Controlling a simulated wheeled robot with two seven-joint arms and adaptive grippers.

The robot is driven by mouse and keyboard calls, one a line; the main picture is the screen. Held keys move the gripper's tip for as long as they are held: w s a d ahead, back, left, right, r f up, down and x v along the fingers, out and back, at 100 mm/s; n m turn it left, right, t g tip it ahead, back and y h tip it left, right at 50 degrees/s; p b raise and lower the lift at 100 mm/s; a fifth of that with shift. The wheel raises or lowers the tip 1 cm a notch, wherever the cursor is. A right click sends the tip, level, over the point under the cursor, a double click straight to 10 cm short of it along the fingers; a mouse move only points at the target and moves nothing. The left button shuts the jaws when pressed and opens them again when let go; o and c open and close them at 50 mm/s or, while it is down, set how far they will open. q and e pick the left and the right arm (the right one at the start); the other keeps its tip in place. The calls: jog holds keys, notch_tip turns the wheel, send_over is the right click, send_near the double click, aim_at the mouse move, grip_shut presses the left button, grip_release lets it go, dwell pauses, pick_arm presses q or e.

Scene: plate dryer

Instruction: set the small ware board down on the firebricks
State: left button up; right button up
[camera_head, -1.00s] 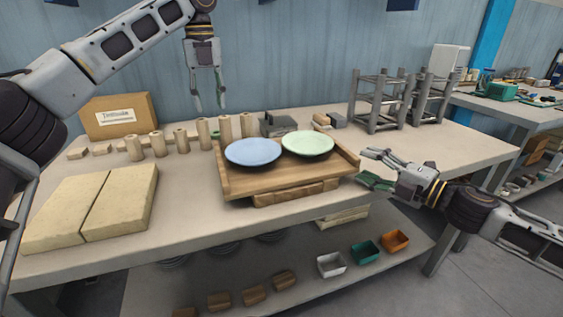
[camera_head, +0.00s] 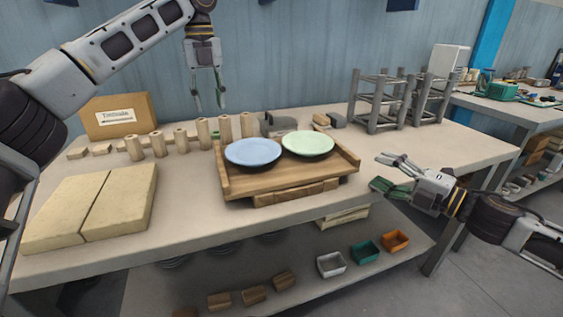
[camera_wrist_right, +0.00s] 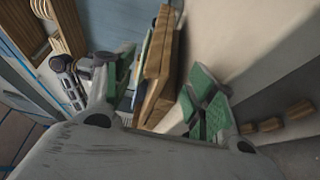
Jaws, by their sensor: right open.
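The small ware board (camera_head: 300,182) is a wooden tray with raised ends, carrying a blue plate (camera_head: 253,152) and a pale green plate (camera_head: 308,143). It rests on wooden supports (camera_head: 295,193) at the table's middle. Two pale firebricks (camera_head: 92,207) lie side by side, bare, at the table's left. My left gripper (camera_head: 209,103) hangs open and empty, fingers down, above the back of the table, behind the board. My right gripper (camera_head: 382,173) is open and empty, just right of the board's right end. In the right wrist view the board's end (camera_wrist_right: 160,75) shows edge-on between the green-padded fingers, apart from them.
Grey racks (camera_head: 377,103) stand at the back right. Small bins (camera_head: 364,252) and wooden blocks sit on the lower shelf. The table between firebricks and board is clear.

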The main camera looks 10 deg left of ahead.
jog(key=shift+s+d, duration=0.25)
jog(key=shift+d, duration=0.05)
jog(key=shift+s+d, duration=0.15)
jog(key=shift+s, duration=0.05)
jog(key=shift+r, duration=0.1)
dwell(0.5)
notch_tip(320, 180, up, 21)
jog(key=p, duration=2.1)
jog(key=shift+r+p, duration=0.45)
jog(key=shift+p, duration=0.05)
